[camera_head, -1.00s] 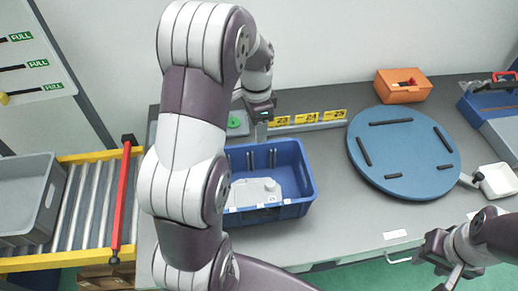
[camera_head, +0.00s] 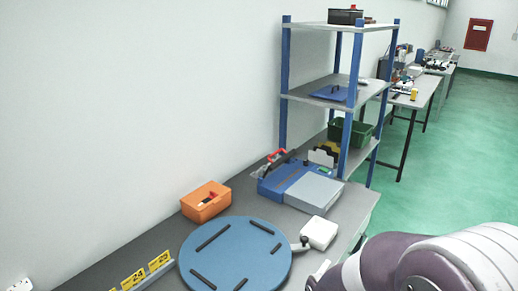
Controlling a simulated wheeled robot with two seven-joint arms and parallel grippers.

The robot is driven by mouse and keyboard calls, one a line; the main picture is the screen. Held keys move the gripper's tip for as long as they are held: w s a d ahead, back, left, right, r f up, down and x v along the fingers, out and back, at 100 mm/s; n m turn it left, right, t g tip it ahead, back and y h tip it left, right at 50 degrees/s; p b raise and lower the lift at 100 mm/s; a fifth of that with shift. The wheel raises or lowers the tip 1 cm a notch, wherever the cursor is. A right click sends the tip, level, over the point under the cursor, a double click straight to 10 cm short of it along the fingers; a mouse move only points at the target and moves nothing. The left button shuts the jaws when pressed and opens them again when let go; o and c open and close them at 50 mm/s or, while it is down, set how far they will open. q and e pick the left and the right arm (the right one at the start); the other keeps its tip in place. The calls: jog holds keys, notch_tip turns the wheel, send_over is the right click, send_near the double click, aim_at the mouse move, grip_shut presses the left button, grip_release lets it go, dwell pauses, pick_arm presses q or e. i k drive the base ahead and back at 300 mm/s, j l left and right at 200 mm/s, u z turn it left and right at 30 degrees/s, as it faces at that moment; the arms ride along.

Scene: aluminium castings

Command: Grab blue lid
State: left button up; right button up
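A flat blue lid (camera_head: 327,94) with a dark handle lies on the middle board of a blue-posted shelf rack, near its front edge. It is well above the table and apart from my arms. Part of my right arm shows at the lower right, well below the shelf. Neither gripper can be made out in this view.
The shelf rack (camera_head: 339,86) has a dark box (camera_head: 346,17) on top and a green crate (camera_head: 350,134) low down. The table holds a round blue disc (camera_head: 236,254), an orange box (camera_head: 206,202), a blue-grey case (camera_head: 300,187) and a white device (camera_head: 319,232). Green floor lies open at the right.

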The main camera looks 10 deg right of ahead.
aim_at(335, 90)
jog(key=i+l+z, duration=0.35)
jog(key=l+z, duration=0.15)
jog(key=i+l+z, duration=0.8)
jog(key=i, duration=0.15)
jog(key=i+l+z, duration=0.1)
jog(key=i+z, duration=0.15)
jog(key=i, duration=0.2)
jog(key=i+z, duration=0.3)
jog(key=i, duration=0.2)
jog(key=i+u, duration=0.1)
jog(key=i, duration=0.45)
jog(key=i+l+u, duration=0.1)
jog(key=i, duration=0.4)
jog(key=i+l+u, duration=0.1)
jog(key=i, duration=0.45)
